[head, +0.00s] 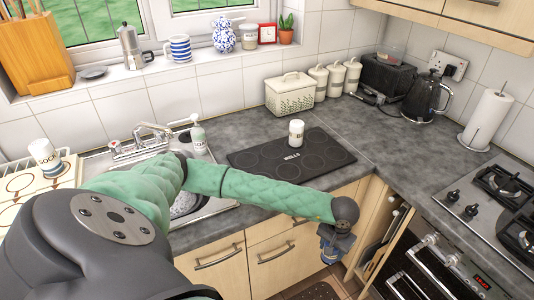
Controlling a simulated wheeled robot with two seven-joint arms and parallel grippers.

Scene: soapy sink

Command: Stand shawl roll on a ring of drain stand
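A white roll with a dark label (296,133) stands upright on a black mat marked with rings and the word "ROLLS" (250,165); its label is too small to read, so I cannot tell if it is the shawl roll. The pale drain stand (68,178) with ring outlines is at the far left. Another white roll, its label starting "SOCK" (43,157), stands on it, apparently on a ring. My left arm crosses the view, and my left gripper (328,261) hangs in front of the cabinets, away from both rolls. Its fingers are not clear. My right gripper is out of view.
The sink (215,207) is largely hidden behind my arm. A tap (140,146) and soap bottle (198,134) stand behind it. A patterned bin (290,94), canisters, toaster and black kettle (423,97) line the back. Grey worktop (385,140) is clear right of the mat.

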